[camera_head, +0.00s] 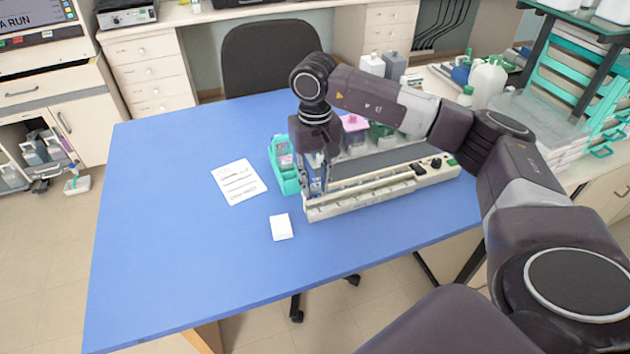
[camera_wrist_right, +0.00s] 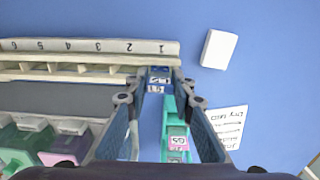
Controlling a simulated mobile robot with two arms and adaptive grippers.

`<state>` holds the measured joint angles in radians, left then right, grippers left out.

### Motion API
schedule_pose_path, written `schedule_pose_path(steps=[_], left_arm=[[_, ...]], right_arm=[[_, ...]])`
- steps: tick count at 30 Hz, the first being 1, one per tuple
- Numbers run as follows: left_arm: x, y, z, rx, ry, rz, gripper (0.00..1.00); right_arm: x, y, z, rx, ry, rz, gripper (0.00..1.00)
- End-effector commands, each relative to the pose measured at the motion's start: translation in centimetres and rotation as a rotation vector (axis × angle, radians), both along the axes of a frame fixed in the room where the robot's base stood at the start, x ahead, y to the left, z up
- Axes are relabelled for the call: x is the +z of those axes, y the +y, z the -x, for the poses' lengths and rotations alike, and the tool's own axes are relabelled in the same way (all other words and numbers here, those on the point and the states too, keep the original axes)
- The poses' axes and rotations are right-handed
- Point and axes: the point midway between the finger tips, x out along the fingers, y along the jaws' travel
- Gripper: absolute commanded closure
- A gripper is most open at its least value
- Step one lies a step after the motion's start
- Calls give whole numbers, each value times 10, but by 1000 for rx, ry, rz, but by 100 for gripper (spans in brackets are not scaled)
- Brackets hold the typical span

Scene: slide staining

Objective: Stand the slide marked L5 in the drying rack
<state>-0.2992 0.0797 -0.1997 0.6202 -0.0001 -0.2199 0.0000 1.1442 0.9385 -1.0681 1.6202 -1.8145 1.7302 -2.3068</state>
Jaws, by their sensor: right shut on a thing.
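My right gripper (camera_head: 318,190) is shut on a slide (camera_wrist_right: 156,87) whose blue-and-white label end shows between the fingertips in the right wrist view; the label appears to read L5. The gripper points down beside the left end of the cream drying rack (camera_head: 350,207). In the right wrist view the rack (camera_wrist_right: 100,47) has numbered slots, and the slide is close to the end marked 1. I cannot tell whether the slide touches the rack. My left gripper is not in view.
A printed sheet (camera_head: 239,182) and a small white card (camera_head: 281,227) lie on the blue table (camera_head: 170,230). The table's left side is clear.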

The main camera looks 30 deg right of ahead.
Motion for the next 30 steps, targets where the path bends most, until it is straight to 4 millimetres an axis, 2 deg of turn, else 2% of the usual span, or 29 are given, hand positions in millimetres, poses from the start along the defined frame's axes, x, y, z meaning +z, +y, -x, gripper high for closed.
schedule_pose_path(steps=[28, 29, 30], left_arm=[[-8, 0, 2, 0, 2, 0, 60], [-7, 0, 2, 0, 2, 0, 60], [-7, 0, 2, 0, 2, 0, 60]], right_arm=[[-7, 0, 0, 0, 0, 0, 100], [-7, 0, 0, 0, 0, 0, 76], [-6, 0, 0, 0, 0, 0, 72]])
